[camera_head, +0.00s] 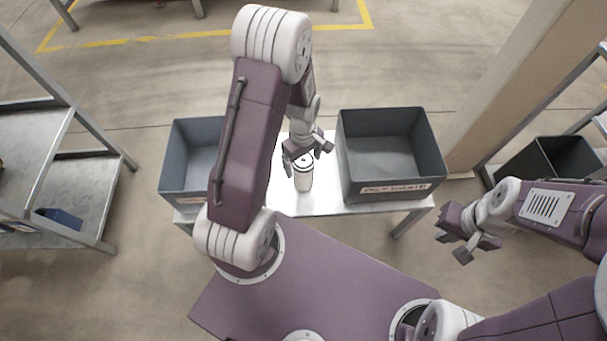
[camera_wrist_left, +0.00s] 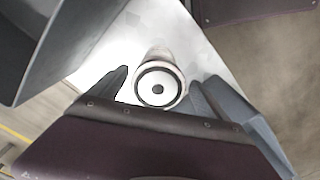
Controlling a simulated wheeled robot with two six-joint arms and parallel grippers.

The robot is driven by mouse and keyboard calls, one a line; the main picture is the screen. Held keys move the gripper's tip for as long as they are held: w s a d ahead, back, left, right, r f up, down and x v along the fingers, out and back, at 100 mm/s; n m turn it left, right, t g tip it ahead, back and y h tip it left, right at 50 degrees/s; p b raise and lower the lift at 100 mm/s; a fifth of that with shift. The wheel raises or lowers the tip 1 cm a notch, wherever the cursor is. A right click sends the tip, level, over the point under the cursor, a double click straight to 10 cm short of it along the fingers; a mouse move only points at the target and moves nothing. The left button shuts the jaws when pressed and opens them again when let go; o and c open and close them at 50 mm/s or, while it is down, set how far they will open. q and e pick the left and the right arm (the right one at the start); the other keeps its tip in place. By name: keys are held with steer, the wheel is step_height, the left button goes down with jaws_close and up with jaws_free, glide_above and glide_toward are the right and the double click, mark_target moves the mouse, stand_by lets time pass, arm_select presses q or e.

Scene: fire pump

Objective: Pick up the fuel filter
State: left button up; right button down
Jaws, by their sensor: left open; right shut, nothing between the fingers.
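The fuel filter is a white cylinder with a dark-ringed top (camera_head: 303,178), standing upright on the light table between two bins. In the left wrist view the filter (camera_wrist_left: 158,88) is seen from above, with a round end and dark centre hole. My left gripper (camera_head: 307,160) is open just above the filter's top. In the left wrist view its fingers lie to either side of the filter; whether they touch it I cannot tell. My right gripper (camera_head: 466,236) is shut and empty, off to the right of the table.
A grey bin (camera_head: 390,195) with a label stands right of the filter. Another grey bin (camera_head: 180,186) stands to the left, partly behind my left arm. The table (camera_head: 322,203) is bare near the filter. A metal shelf (camera_head: 85,190) stands at the far left.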

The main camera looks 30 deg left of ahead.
arm_select(q)
step_height(320, 180, down, 4)
steer(key=shift+w+f+b, duration=0.15)
steer(key=shift+f+b, duration=0.05)
steer(key=shift+b, duration=0.65)
steer(key=shift+r, duration=0.15)
steer(key=shift+c, duration=0.3)
jaws_close()
steer(key=shift+r, duration=0.15)
